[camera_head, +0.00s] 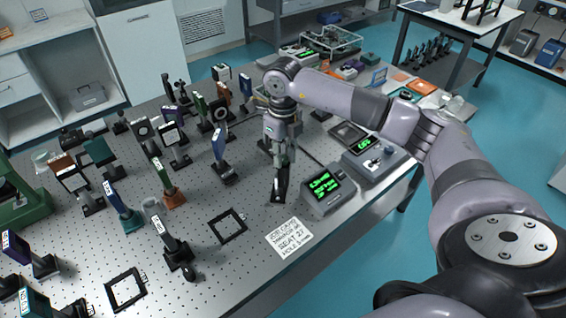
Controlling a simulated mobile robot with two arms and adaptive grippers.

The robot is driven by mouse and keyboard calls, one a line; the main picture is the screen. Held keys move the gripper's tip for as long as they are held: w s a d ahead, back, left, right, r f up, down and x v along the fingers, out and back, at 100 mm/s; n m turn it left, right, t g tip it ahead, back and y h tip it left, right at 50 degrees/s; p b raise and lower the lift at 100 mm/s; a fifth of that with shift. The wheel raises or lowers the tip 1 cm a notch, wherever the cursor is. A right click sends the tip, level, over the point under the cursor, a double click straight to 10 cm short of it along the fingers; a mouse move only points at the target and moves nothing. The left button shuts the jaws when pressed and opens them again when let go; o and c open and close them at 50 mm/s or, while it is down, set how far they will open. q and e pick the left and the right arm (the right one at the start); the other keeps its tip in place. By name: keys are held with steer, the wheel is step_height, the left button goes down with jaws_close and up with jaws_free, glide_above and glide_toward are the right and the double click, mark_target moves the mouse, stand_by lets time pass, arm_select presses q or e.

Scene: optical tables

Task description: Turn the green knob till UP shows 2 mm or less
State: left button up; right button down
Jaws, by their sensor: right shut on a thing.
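My right gripper (279,153) points down at the upper end of a dark upright mount (279,188) on the perforated table. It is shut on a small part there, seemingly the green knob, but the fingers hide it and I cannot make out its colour. A dark display box (326,189) with lit green text stands just right of the mount. Its text is too small to read surely, so I cannot tell the UP value. My left gripper is not in view.
A white printed card (288,238) lies in front of the mount, with a black square frame (227,226) to its left. A grey device (374,160) stands behind the display. Several optic posts crowd the table's left half. The perforated table (225,275) is bare near the front.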

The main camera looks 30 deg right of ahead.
mark_target(283, 157)
steer(key=n+b, duration=0.3)
steer(key=n, duration=0.1)
steer(key=shift+f, duration=0.1)
steer(key=shift+n+b, duration=0.7)
steer(key=shift+n, duration=0.3)
steer(key=shift+r+n, duration=0.2)
steer(key=shift+n, duration=0.1)
steer(key=c, duration=1.4)
jaws_free()
step_height(283, 157, up, 12)
steer(key=shift+f, duration=0.1)
